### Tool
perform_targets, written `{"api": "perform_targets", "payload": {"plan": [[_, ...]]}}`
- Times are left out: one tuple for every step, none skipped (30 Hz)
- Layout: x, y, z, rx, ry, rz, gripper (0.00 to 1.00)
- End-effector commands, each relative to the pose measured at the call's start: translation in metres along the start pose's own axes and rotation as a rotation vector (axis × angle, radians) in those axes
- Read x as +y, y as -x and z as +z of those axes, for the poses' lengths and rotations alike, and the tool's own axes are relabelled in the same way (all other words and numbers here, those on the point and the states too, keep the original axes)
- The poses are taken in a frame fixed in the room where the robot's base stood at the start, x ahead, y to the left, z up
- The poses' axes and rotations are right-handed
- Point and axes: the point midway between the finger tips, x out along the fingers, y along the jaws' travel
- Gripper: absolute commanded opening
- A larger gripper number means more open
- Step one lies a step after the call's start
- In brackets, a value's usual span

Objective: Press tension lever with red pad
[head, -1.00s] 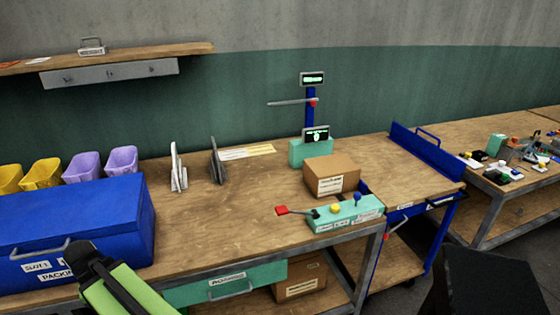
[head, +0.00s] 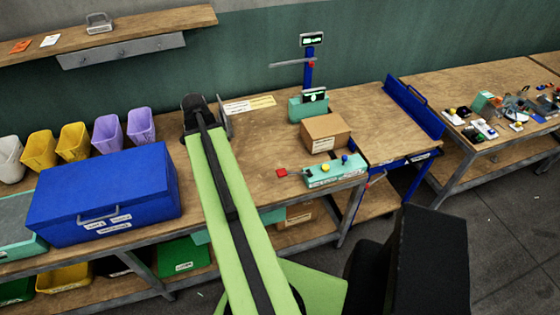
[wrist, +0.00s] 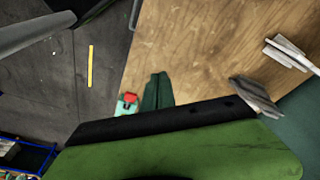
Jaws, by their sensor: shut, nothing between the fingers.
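The red pad (head: 282,172) is the square end of a lever that sticks out to the left of a teal box (head: 335,174) at the table's front right. The box has a yellow knob and a blue knob on top. My green arm reaches up over the table to the left of the red pad, its dark end (head: 195,112) near an upright grey plate. In the wrist view my gripper's dark green fingers (wrist: 157,92) are together and empty. A red patch (wrist: 130,98) shows just left of them, apparently the pad; its distance is unclear.
A cardboard box (head: 325,133) stands behind the teal box, with a teal scale-like device (head: 308,108) and post farther back. A big blue case (head: 105,195) and several bins are at left. A blue-railed cart (head: 413,108) adjoins the table at right. Bare wood lies around the pad.

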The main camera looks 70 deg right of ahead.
Motion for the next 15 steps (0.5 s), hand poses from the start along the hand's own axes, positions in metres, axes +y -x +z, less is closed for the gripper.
{"api": "perform_targets", "payload": {"plan": [[0.020, -0.006, -0.029, 0.008, -0.111, 0.020, 0.00], [0.033, -0.009, -0.044, 0.013, -0.179, 0.030, 0.00], [0.049, -0.013, -0.063, 0.020, -0.268, 0.044, 0.00], [0.062, -0.016, -0.077, 0.026, -0.331, 0.055, 0.00], [0.074, -0.019, -0.089, 0.032, -0.390, 0.065, 0.00], [0.088, -0.022, -0.102, 0.039, -0.461, 0.076, 0.00], [0.098, -0.023, -0.111, 0.043, -0.505, 0.083, 0.00], [0.105, -0.025, -0.117, 0.047, -0.540, 0.088, 0.00], [0.113, -0.026, -0.124, 0.051, -0.577, 0.094, 0.00], [0.117, -0.027, -0.127, 0.054, -0.595, 0.097, 0.00], [0.119, -0.027, -0.129, 0.056, -0.608, 0.099, 0.00], [0.121, -0.028, -0.130, 0.057, -0.617, 0.101, 0.00], [0.122, -0.028, -0.131, 0.057, -0.620, 0.101, 0.00], [0.122, -0.028, -0.131, 0.057, -0.620, 0.101, 0.00], [0.122, -0.028, -0.130, 0.057, -0.619, 0.101, 0.00]]}}
